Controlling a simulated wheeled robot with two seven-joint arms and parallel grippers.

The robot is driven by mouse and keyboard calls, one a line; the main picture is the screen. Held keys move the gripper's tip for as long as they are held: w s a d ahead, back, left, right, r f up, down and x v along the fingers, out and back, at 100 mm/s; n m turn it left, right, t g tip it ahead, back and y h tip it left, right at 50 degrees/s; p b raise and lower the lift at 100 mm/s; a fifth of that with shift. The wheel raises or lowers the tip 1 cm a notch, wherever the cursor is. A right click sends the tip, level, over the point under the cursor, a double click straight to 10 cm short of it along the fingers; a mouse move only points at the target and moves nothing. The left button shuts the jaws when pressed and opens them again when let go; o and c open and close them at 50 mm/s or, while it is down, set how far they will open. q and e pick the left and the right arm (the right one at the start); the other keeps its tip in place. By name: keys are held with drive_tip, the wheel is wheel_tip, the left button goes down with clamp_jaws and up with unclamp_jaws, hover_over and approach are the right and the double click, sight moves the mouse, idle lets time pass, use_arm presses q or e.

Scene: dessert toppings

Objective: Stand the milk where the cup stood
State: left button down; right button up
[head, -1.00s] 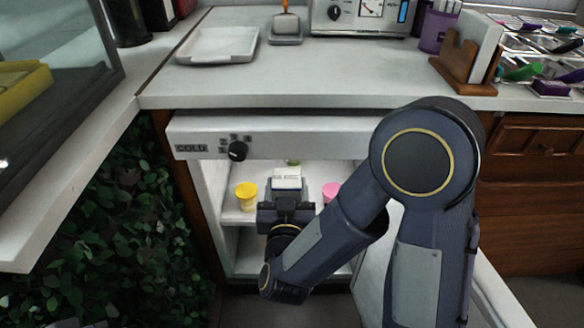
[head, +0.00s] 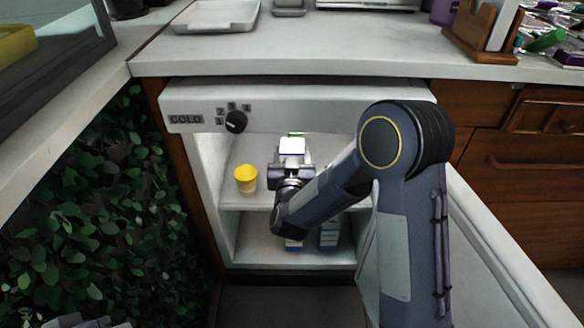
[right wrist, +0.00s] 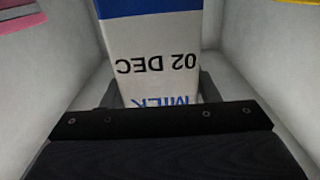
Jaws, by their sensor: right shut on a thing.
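My right gripper (head: 290,172) is inside the open cold cabinet, at the height of the upper shelf (head: 232,198). It is shut on the milk (head: 291,147), a white carton of which the top shows in the head view. In the right wrist view the milk (right wrist: 160,55) appears upside down, with a blue band and a "02 DEC" print, between the fingers. Its base is hidden, so I cannot tell whether it touches the shelf. A yellow cup (head: 245,180) stands on the upper shelf to the left of the gripper.
White and blue cartons (head: 328,236) stand on the lower shelf. A pink object (right wrist: 22,20) shows at the upper left of the right wrist view. The cabinet door (head: 490,250) hangs open at right. The counter edge (head: 300,68) overhangs above.

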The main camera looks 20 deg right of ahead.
drive_tip(key=f, duration=0.1)
drive_tip(key=f+b, duration=0.1)
drive_tip(key=f, duration=0.1)
drive_tip(key=shift+w+f+b, duration=0.25)
drive_tip(key=shift+f+b, duration=0.05)
drive_tip(key=shift+r, duration=0.1)
drive_tip(key=o, duration=1.5)
drive_tip(key=shift+f, duration=0.2)
drive_tip(key=shift+c, duration=0.2)
